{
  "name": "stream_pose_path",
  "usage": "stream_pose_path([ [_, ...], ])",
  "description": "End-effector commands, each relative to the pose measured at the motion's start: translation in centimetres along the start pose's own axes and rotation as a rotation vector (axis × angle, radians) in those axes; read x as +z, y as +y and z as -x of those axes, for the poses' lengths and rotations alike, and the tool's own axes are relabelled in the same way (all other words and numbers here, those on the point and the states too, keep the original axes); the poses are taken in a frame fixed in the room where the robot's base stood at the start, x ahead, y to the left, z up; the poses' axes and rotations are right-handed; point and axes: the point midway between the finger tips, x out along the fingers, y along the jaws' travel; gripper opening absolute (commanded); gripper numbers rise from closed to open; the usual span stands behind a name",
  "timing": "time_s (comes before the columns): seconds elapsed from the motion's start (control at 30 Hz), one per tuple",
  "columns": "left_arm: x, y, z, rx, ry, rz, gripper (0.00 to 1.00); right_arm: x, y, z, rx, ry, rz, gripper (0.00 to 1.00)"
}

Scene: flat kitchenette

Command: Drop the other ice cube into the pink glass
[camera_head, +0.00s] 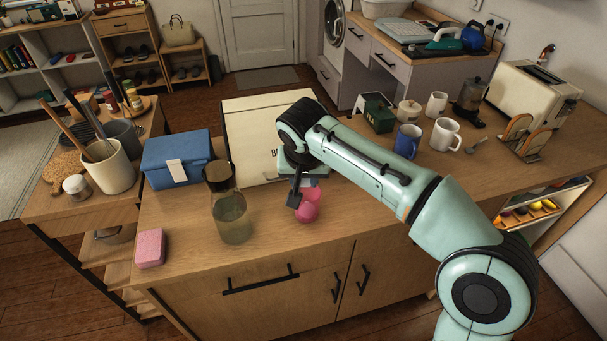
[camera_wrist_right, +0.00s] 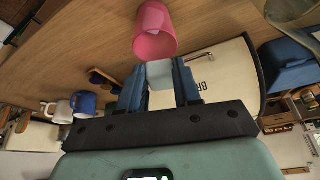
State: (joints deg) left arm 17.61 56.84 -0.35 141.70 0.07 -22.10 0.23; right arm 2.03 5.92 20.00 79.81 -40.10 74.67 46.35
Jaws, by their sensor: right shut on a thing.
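The pink glass (camera_head: 309,208) stands on the wooden counter near its front edge. In the right wrist view the pink glass (camera_wrist_right: 153,44) shows its open mouth, with something pale inside that I cannot make out clearly. My right gripper (camera_head: 296,194) is above and beside the glass, partly covering it. In the wrist view the right gripper (camera_wrist_right: 160,80) is shut on a pale grey ice cube (camera_wrist_right: 160,74), which overlaps the edge of the glass's mouth. I cannot tell whether the cube touches the glass. My left gripper is not in view.
A glass carafe (camera_head: 231,212) stands left of the pink glass. A cream bread box (camera_head: 255,122) is behind it, and a blue box (camera_head: 176,160) and pink sponge (camera_head: 150,247) are farther left. Mugs (camera_head: 409,141) stand to the right, behind my arm.

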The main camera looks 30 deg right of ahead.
Motion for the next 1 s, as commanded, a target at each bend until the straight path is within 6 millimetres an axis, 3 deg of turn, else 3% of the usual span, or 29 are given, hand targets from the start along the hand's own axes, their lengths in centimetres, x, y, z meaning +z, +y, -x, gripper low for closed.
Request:
stream_pose_path([
  [0.27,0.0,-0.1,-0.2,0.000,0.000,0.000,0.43,0.1,0.0,-0.2,-0.001,0.002,0.000,0.04],
  [0.3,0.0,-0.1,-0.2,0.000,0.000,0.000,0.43,0.1,0.0,-0.2,-0.001,0.002,0.000,0.36],
  [0.4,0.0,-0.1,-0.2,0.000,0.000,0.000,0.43,0.1,0.0,-0.2,-0.001,0.001,0.000,0.62],
  [0.77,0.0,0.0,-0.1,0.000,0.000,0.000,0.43,0.0,-0.1,0.3,-0.002,0.003,0.000,0.62],
  [1.0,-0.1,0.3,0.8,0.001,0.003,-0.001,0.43,-0.1,-0.1,4.7,-0.005,0.006,0.001,0.62],
])
